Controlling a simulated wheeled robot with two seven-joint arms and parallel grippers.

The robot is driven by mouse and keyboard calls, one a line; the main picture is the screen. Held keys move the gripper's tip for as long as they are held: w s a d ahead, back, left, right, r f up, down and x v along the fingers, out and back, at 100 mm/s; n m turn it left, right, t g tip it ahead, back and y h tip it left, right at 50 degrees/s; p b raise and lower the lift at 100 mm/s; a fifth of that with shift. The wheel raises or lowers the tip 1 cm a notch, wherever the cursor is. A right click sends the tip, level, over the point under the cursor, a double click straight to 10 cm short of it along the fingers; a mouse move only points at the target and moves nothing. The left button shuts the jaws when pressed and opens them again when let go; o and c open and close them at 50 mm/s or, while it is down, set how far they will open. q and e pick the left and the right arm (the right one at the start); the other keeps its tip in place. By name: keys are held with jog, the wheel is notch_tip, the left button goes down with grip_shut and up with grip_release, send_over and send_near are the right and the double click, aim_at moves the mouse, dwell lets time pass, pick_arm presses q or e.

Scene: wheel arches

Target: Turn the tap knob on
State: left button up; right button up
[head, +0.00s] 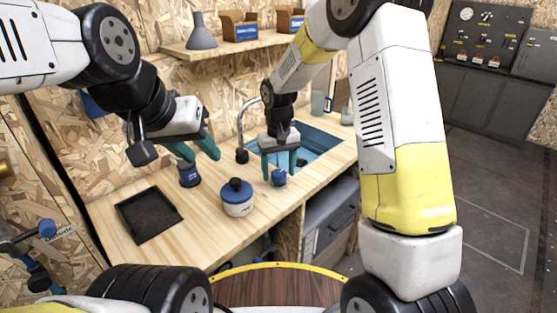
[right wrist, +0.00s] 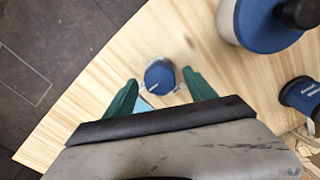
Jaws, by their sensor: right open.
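The blue round knob (head: 278,177) sits on the wooden counter, near its front edge and left of the blue sink (head: 322,138). In the right wrist view the knob (right wrist: 160,75) lies between the fingertips, with gaps on both sides. My right gripper (head: 279,165) is open, pointing down over it; its teal fingers (right wrist: 161,86) straddle the knob. I cannot tell whether they touch it. My left gripper (head: 196,152) is open and empty, above a small dark-blue can (head: 190,174).
A white pot with a blue lid (head: 237,198) stands left of the knob; it also shows in the right wrist view (right wrist: 262,25). A black square tray (head: 148,214) lies on the counter's left. A shelf (head: 225,48) with a funnel and boxes hangs above.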

aim_at(279, 172)
notch_tip(279, 172, up, 8)
jog(key=shift+f, duration=0.15)
dwell(0.4)
jog(key=s+d+r+m+t+y, duration=0.1)
jog(key=s+d+r+t+y, duration=0.15)
jog(key=s+d+r, duration=0.85)
jog(key=s+d+r+m+t, duration=0.1)
jog(key=s+t, duration=0.1)
jog(key=s, duration=0.4)
jog(key=s+d+r+m+t, duration=0.1)
jog(key=s+d+r, duration=0.1)
jog(key=s, duration=0.4)
jog(key=shift+t, duration=0.35)
